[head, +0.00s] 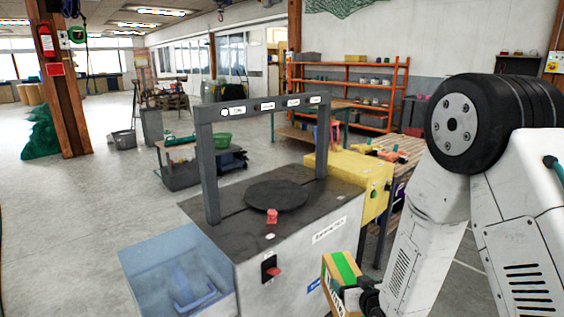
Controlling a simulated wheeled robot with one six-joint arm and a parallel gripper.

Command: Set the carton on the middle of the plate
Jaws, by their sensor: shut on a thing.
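The carton (341,272) is a small brown-yellow box with a green stripe, at the bottom of the head view, right of centre. My gripper (350,292) is shut on it and holds it in front of the grey machine, lower than the machine's top. My fingers are mostly hidden by the carton and the picture's lower edge. The plate (277,194) is a dark round disc on the machine's black top, under a grey frame. It is bare. The carton is apart from the plate, nearer to me and to the right.
The grey frame (203,168) spans the machine top around the plate. A red knob (271,217) stands at the plate's near side, and a red switch (271,271) is on the front. A blue clear bin (180,275) sits at left. A yellow box (350,184) stands behind right.

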